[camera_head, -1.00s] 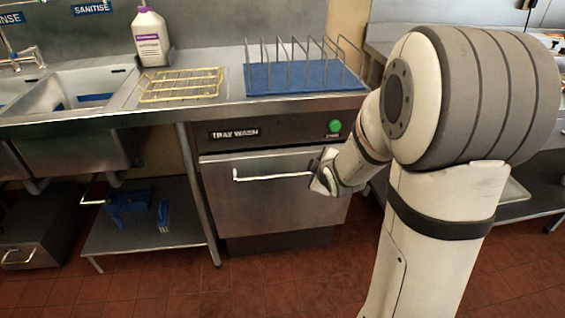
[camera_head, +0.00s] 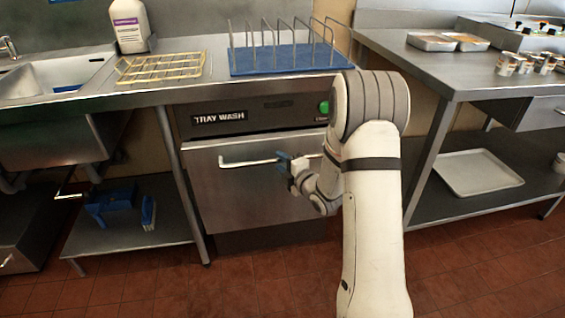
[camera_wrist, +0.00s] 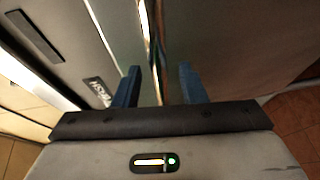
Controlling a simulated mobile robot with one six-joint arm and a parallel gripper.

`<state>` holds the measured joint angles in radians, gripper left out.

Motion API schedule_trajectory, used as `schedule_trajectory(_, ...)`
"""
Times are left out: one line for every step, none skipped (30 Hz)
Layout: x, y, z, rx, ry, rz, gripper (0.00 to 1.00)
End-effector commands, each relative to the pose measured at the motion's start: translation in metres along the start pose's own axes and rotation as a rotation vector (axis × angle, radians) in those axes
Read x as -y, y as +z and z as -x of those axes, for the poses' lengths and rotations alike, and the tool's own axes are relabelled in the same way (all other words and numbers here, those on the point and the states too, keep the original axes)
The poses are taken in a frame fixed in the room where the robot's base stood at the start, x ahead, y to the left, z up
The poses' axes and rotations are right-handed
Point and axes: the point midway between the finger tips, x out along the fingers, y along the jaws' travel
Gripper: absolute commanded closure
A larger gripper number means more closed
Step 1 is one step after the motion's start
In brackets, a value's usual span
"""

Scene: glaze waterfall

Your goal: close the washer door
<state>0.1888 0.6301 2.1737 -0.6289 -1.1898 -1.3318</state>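The tray washer (camera_head: 262,120) stands under the steel counter, with a "TRAY WASH" panel and a green button. Its steel door (camera_head: 235,195) is upright below the panel, with a light strip along its top edge; I cannot tell whether it is fully closed. The bar handle (camera_head: 245,163) crosses the upper door. My gripper (camera_head: 284,162) is at the right part of the handle, its blue fingers in front of the door. In the wrist view the blue fingers (camera_wrist: 160,85) are apart, with a bright narrow bar between them; contact with it is unclear.
A blue mat with a wire rack (camera_head: 290,58), a yellow wire rack (camera_head: 160,68) and a white bottle (camera_head: 130,25) stand on the counter above. A shelf with blue items (camera_head: 122,203) is left of the washer. A steel table (camera_head: 440,70) stands right. The floor in front is clear.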

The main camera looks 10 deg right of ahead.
Motion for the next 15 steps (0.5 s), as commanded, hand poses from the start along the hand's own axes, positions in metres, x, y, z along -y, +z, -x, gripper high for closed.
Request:
schedule_trajectory(0.001, -0.001, -0.007, -0.001, 0.000, 0.001, 0.62)
schedule_trajectory(0.001, -0.001, -0.010, -0.001, 0.000, 0.001, 0.62)
schedule_trajectory(0.000, 0.000, -0.013, -0.001, 0.001, 0.000, 0.62)
schedule_trajectory(0.000, 0.000, -0.015, 0.000, 0.001, 0.000, 0.62)
schedule_trajectory(0.000, 0.000, -0.017, 0.000, 0.001, 0.000, 0.62)
schedule_trajectory(0.000, 0.000, -0.018, 0.001, 0.000, -0.001, 0.62)
schedule_trajectory(0.000, 0.000, -0.019, 0.001, 0.000, -0.001, 0.62)
schedule_trajectory(0.000, 0.000, -0.019, 0.001, 0.000, -0.001, 0.62)
schedule_trajectory(0.000, 0.000, -0.019, 0.001, -0.001, -0.001, 0.62)
schedule_trajectory(0.000, 0.000, -0.019, 0.001, -0.001, -0.001, 0.62)
schedule_trajectory(0.000, 0.000, -0.019, 0.001, -0.001, -0.001, 0.62)
schedule_trajectory(0.000, 0.000, -0.019, 0.001, -0.001, -0.001, 0.62)
schedule_trajectory(0.000, 0.000, -0.019, 0.001, -0.001, -0.001, 0.62)
schedule_trajectory(0.000, -0.001, -0.019, 0.001, -0.001, -0.001, 0.62)
schedule_trajectory(0.000, -0.001, -0.019, 0.000, -0.001, -0.001, 0.65)
